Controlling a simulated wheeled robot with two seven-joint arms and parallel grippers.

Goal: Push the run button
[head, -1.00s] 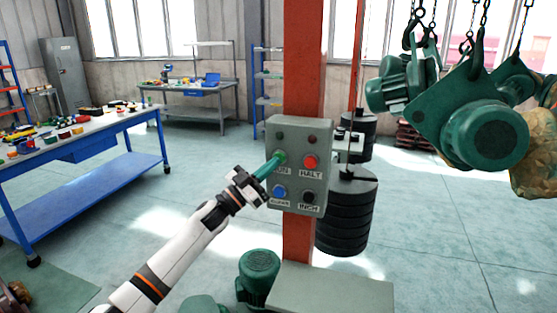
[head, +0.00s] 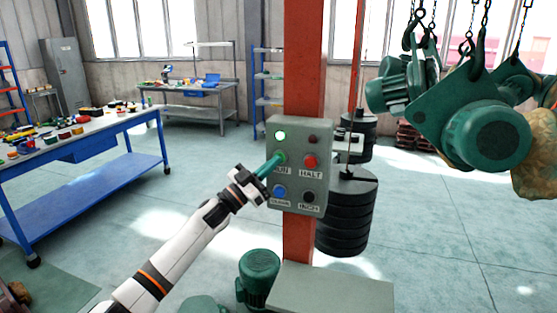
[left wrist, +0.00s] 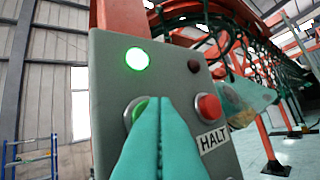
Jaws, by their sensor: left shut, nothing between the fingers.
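The grey control box (head: 298,187) is fixed to an orange post. The green run button (head: 281,157) sits at its upper left, with its label partly covered by my fingers. My left gripper (head: 274,161) is shut, and its teal fingertips are at the run button. In the left wrist view the closed fingers (left wrist: 160,105) cover most of the green button (left wrist: 138,106). The lamp above it (head: 280,135) is lit bright green, also in the left wrist view (left wrist: 137,59). The red HALT button (head: 310,161) is to the right. My right gripper is not in view.
A blue button (head: 279,191) and a black button (head: 308,197) sit lower on the box. A dark lamp (head: 314,139) is above HALT. Black weights (head: 346,215) hang behind the post. Green hoist machinery (head: 485,125) hangs on chains at right. A blue workbench (head: 90,150) stands at left.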

